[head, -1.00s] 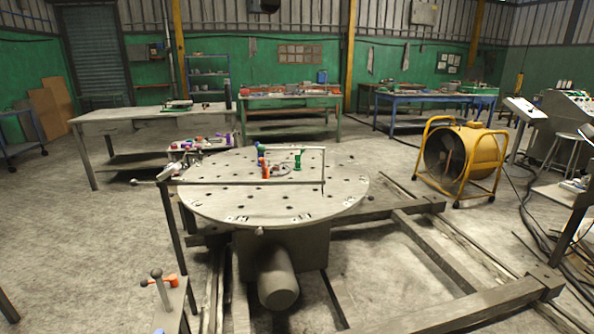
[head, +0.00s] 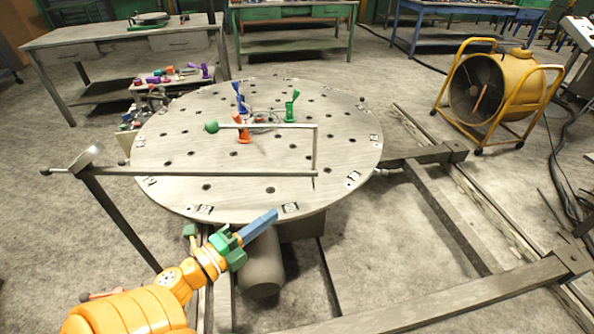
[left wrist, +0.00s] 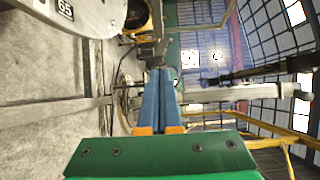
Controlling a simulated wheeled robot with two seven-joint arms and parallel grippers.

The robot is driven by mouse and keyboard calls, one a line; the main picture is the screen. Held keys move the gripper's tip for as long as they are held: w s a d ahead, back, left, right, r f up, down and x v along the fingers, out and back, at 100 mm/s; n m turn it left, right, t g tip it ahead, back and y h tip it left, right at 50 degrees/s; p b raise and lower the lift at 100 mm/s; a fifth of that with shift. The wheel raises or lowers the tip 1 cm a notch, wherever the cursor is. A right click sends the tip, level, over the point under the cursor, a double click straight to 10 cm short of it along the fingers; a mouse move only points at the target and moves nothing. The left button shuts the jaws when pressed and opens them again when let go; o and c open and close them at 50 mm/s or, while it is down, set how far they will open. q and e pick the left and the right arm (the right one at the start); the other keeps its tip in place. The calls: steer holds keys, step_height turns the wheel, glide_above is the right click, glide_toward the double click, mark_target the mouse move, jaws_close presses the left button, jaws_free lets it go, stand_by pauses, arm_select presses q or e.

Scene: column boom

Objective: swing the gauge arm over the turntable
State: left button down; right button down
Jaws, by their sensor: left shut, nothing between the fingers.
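The round grey turntable (head: 170,130) fills the middle of the head view. It has many holes and numbered plates along its rim. The gauge arm (head: 210,172) is a thin grey bar from a post (head: 120,220) at the left, reaching across over the near part of the turntable. At its right end, a thin rod hangs down and a bar folds back left to a green knob (head: 211,127). My left gripper (head: 270,217) is shut and empty at the turntable's near edge, below the bar. Its blue fingers (left wrist: 160,95) show together in the left wrist view. My right gripper is out of view.
Orange (head: 241,132), blue and green (head: 291,106) clamps stand on the turntable near its centre. A yellow fan (head: 500,90) stands at the right. Steel floor beams (head: 440,300) lie at front right. Workbenches (head: 120,45) stand behind.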

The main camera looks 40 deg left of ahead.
arm_select(q)
steer(key=p, duration=0.2)
glide_toward(311, 175)
steer(key=w+d, duration=0.2)
steer(key=d, duration=0.1)
steer(key=w, duration=0.1)
steer(key=w+a, duration=0.1)
steer(key=w, duration=0.1)
steer(key=shift+a+f, duration=0.1)
steer(key=shift+a, duration=0.15)
steer(key=shift+w+a, duration=0.3)
steer(key=shift+w, duration=0.1)
